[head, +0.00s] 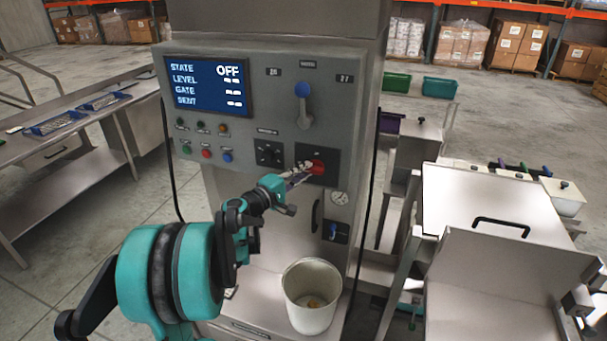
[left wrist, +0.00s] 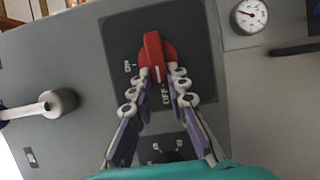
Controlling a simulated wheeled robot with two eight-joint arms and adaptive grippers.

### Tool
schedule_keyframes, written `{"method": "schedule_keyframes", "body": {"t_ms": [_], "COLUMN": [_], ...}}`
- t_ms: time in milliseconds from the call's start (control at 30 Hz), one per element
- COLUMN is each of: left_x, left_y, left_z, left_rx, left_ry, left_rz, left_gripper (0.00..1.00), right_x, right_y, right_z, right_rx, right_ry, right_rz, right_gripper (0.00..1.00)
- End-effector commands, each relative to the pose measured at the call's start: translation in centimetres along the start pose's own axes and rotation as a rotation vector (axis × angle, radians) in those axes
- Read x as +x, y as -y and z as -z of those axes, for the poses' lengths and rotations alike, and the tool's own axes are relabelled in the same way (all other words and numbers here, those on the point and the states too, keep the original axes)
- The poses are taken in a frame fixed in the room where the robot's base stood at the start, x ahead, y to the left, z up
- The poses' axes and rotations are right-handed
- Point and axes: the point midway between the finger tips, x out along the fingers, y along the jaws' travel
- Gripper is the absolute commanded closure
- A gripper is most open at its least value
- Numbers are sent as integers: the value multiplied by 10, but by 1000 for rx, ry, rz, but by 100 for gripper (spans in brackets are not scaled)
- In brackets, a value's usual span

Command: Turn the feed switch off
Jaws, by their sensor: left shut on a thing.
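The feed switch is a red rotary knob (left wrist: 154,56) on a dark plate marked ON and OFF. In the left wrist view its white pointer line is toward the OFF mark. In the head view the red knob (head: 316,168) sits on the grey machine panel, partly hidden by my gripper. My left gripper (left wrist: 157,78) is shut on the knob, one finger on each side. It also shows in the head view (head: 301,173). My right gripper is not in view.
A blue-knobbed lever (head: 303,104), a small black selector (head: 269,153) and coloured buttons (head: 207,153) are close by on the panel. A gauge (head: 340,198) is below right. A white bucket (head: 312,316) stands below. Steel tables flank the machine.

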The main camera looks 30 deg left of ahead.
Motion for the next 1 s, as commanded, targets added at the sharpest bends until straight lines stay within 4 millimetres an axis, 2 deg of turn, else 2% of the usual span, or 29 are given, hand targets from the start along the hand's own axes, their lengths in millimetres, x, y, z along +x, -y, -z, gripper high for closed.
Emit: {"method": "schedule_keyframes", "body": {"t_ms": [400,433,500,833,1000], "left_x": [0,0,0,-2,-23], "left_y": [0,0,0,0,0], "left_z": [0,0,0,0,1], "left_rx": [-7,-7,-7,-6,-6], "left_ry": [-1,-1,0,-1,-3], "left_rz": [-2,-2,-2,-2,-2], "left_gripper": [100,80,64,64,64], "right_x": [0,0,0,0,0], "right_y": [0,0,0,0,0], "right_z": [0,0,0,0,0], "right_rx": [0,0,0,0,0], "right_ry": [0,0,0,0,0], "right_rz": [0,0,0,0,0], "right_gripper": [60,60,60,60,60]}}
